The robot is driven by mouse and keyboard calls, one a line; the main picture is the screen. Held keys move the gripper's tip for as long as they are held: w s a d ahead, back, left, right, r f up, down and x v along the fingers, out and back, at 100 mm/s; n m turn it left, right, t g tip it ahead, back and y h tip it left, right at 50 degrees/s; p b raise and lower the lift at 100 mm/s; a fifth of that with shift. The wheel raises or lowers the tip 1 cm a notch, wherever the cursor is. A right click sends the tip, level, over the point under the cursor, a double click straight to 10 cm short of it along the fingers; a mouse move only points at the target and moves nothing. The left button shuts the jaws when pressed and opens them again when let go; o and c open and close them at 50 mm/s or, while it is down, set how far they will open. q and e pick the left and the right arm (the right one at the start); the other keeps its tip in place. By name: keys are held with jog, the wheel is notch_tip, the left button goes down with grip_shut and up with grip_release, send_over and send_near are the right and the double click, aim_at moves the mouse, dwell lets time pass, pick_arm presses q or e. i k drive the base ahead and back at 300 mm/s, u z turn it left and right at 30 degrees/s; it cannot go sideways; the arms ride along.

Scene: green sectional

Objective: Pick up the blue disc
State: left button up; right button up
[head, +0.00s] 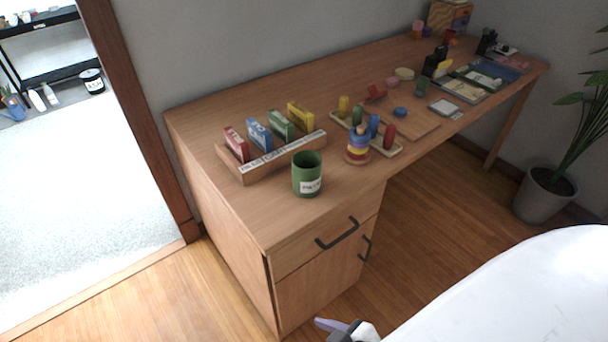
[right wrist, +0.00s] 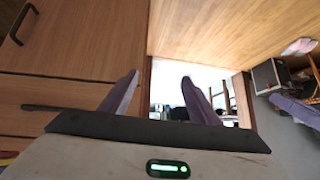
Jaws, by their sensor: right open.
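A small blue disc (head: 400,112) lies on the wooden desk (head: 215,115), near a thin wooden board (head: 425,125) and behind the row of coloured pegs. My right gripper (head: 340,327) shows only in part at the bottom edge of the head view, low beside the drawer cabinet and well away from the disc. In the right wrist view its two purple fingers (right wrist: 160,79) are spread apart with nothing between them. The disc does not show in that view. My left gripper is out of view.
On the desk, a green cup (head: 307,175), a ring stacker (head: 358,147), a peg stand (head: 393,150) and a rack of coloured blocks (head: 255,170) stand in front of the disc. Drawer handles (head: 338,233) stick out. A potted plant (head: 545,195) stands right.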

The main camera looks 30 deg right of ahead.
aim_at(399, 111)
jog(key=z, duration=3.15)
jog(key=i, duration=2.2)
jog(key=u, duration=3.25)
